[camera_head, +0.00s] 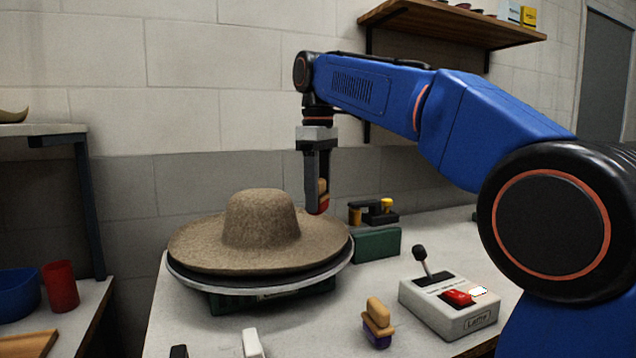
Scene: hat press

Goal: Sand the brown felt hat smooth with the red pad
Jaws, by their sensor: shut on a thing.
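The brown felt hat (262,219) sits crown up, with a wide, slightly wavy brim, on a round metal-rimmed stand (270,291) on the worktop. My gripper (318,205) points down at the right rear of the hat, beside the crown and over or just behind the brim. It is shut on the red pad (322,204), which shows a tan wooden grip and a red underside. The fingers partly hide the pad. I cannot tell whether the pad touches the brim.
A control box (450,304) with a lever and red switch stands front right. A purple-based pad with a wooden handle (377,322) is left of it. A green block (376,244) and a black-and-yellow tool (373,211) sit behind. A red cup (61,287) stands at left.

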